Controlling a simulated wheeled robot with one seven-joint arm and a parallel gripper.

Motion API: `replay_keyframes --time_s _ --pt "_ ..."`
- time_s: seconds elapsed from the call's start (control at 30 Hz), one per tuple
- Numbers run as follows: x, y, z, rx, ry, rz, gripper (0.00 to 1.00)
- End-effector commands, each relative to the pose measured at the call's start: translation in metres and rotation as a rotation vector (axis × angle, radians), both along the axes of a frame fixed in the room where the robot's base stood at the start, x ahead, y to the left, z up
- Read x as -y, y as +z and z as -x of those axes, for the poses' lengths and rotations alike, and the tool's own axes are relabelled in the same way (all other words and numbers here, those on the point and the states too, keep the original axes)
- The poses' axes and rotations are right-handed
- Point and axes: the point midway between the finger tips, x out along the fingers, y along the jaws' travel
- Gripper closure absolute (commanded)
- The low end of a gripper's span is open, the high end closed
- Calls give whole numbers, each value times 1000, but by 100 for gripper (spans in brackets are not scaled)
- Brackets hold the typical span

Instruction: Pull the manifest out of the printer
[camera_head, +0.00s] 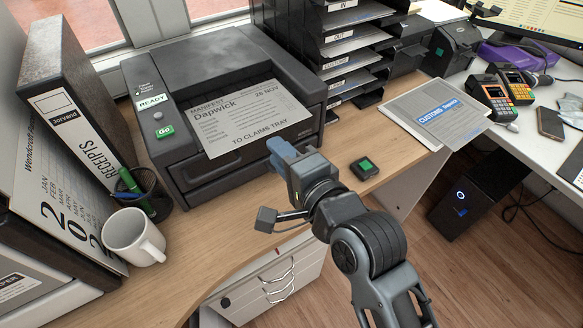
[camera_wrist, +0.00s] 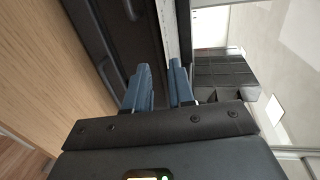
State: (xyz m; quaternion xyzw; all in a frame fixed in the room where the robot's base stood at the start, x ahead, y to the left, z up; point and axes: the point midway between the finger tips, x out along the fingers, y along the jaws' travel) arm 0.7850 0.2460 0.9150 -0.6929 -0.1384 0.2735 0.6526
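The manifest (camera_head: 247,119) is a printed grey-white sheet headed "MANIFEST Dapwick", with "TO CLAIMS TRAY" at its lower edge. It lies sloping on the front of the black printer (camera_head: 215,62), which shows a "READY" display and a green "Go" button. My gripper (camera_head: 275,147) is at the sheet's front edge, near its lower right part. In the wrist view my gripper (camera_wrist: 161,67) has its two blue fingers apart with a gap between them. A pale strip, apparently the sheet's edge (camera_wrist: 168,25), shows just ahead of the fingers; contact cannot be told.
A black tray stack (camera_head: 345,62) with labelled shelves stands right of the printer. A pen cup (camera_head: 152,190), white mug (camera_head: 133,238) and binder (camera_head: 75,95) stand at left. A small black device (camera_head: 364,168) lies right of my gripper, near papers (camera_head: 437,112).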

Motion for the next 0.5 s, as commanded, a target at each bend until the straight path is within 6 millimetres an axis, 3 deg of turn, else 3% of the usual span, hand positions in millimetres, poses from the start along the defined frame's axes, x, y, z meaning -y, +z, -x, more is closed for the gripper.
replay_keyframes --time_s 0.5 --pt "-26 1 -39 1 -1 0 77"
